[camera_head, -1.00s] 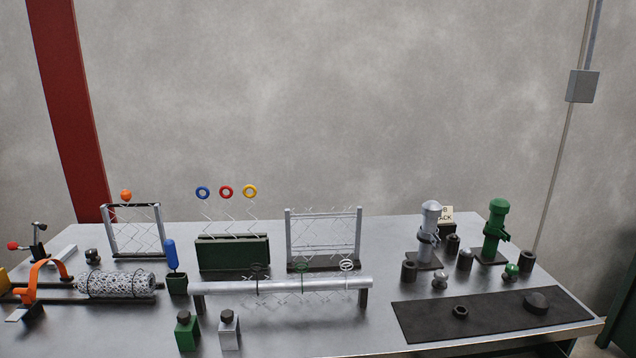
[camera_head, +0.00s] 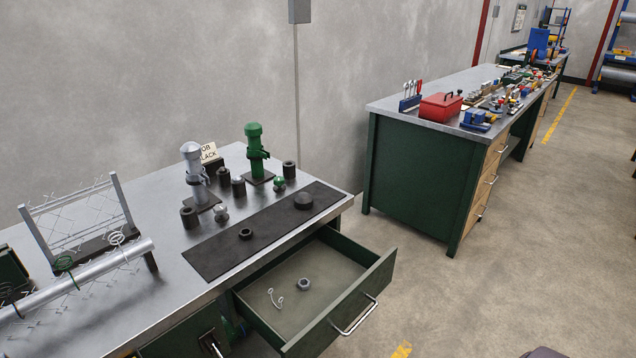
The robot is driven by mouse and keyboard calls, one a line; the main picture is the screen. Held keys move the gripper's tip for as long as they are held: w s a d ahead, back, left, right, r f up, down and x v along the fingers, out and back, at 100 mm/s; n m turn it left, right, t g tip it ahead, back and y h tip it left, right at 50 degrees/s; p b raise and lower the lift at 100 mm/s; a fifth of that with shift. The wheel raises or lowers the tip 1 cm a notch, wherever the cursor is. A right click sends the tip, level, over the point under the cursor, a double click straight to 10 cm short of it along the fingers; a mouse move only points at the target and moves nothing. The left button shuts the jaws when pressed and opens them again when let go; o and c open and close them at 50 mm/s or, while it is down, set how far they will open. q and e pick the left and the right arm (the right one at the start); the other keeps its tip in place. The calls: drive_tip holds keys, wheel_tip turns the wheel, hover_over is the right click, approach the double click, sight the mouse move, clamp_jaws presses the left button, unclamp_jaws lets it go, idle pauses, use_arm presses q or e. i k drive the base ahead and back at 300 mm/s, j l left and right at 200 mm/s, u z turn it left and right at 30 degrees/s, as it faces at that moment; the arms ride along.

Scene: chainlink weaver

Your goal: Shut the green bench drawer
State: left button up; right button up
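The green bench drawer (camera_head: 345,312) is pulled out from under the near workbench, toward the lower right. It has a silver bar handle (camera_head: 355,316) on its front. A hex nut (camera_head: 303,284) and a small wire hook piece (camera_head: 275,298) lie on its floor. Neither of my grippers shows in the head view, so their state cannot be seen.
The metal benchtop (camera_head: 150,275) above holds a black mat (camera_head: 262,236), a grey post tool (camera_head: 195,175), a green post tool (camera_head: 256,150) and several small parts. A second green workbench (camera_head: 415,170) stands at right. Concrete floor (camera_head: 480,290) is clear in front.

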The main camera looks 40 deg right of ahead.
sight(344, 276)
drive_tip(key=z, duration=1.35)
